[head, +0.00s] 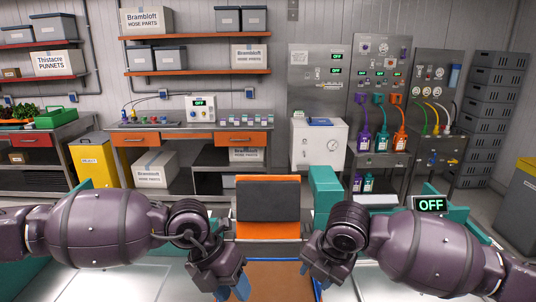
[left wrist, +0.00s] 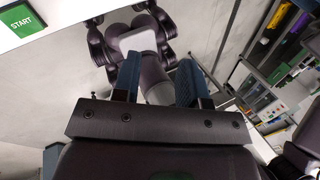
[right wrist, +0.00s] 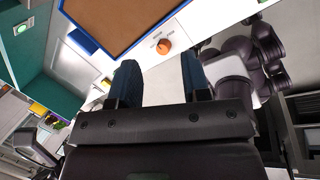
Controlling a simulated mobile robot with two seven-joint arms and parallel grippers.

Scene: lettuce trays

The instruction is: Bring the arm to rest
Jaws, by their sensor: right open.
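My left gripper (head: 233,288) hangs low in front of me in the head view, with blue fingertips near the bottom edge. In the left wrist view its two blue fingers (left wrist: 158,80) stand apart with nothing between them. My right gripper (head: 318,278) hangs to the right of it, over the edge of the brown board. In the right wrist view its fingers (right wrist: 160,80) are apart and empty. Both arms are bent inward, and the two grippers are apart from each other.
A brown board (right wrist: 130,22) with a blue rim lies below the grippers, beside an orange knob (right wrist: 164,46). An orange and black chair-like piece (head: 268,205) stands ahead. A display reading OFF (head: 430,204) is at right. Green START panel (left wrist: 18,20) shows near the left gripper.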

